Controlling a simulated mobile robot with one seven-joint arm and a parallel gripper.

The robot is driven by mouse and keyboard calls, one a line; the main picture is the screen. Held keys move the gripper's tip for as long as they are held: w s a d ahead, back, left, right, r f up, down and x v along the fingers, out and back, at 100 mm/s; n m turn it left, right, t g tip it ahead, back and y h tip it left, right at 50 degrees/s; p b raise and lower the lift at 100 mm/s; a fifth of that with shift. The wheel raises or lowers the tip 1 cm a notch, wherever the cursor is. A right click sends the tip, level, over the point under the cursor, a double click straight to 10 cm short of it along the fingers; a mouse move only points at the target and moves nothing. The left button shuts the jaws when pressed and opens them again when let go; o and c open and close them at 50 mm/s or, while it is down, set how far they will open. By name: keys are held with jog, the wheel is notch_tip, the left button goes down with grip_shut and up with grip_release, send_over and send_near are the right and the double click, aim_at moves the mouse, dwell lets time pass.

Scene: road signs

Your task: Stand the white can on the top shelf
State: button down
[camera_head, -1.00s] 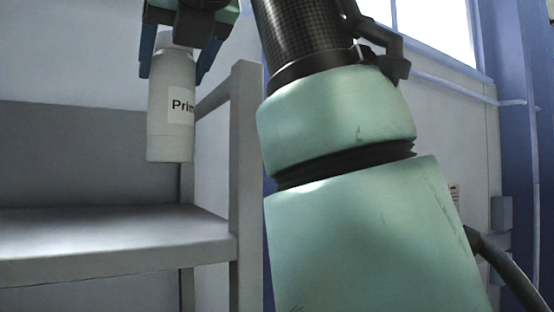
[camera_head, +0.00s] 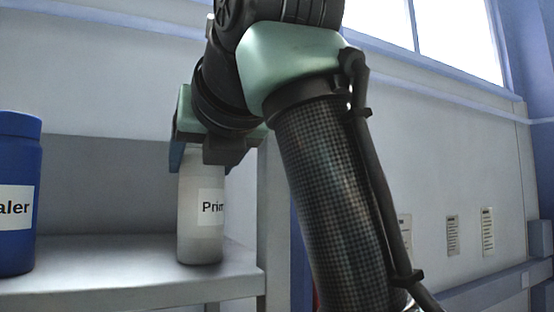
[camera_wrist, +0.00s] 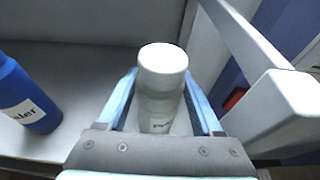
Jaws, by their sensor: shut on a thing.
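The white can (camera_head: 200,225), with a label beginning "Prim", is upright at the right end of the shelf (camera_head: 120,288). Its base appears at the shelf surface, but I cannot tell for sure whether it touches. My gripper (camera_head: 200,158) is around the can's upper part from above, shut on it. In the wrist view the can (camera_wrist: 160,90) sits between the two blue fingers (camera_wrist: 160,112), and the shelf (camera_wrist: 80,65) spreads to its left. The can's top is hidden by the gripper in the head view.
A blue can (camera_head: 18,195) with a label ending "aler" stands on the shelf to the left, with free shelf between the two cans. A grey shelf post (camera_head: 275,210) rises just right of the white can. The wrist view shows the blue can (camera_wrist: 28,98) too.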

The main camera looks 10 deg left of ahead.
jog(key=shift+c, duration=1.6)
grip_release()
jog(key=shift+s, duration=0.1)
jog(key=shift+d, duration=0.1)
jog(key=b+v, duration=0.5)
jog(key=v, duration=0.7)
jog(key=shift+b, duration=0.3)
jog(key=shift+r, duration=0.1)
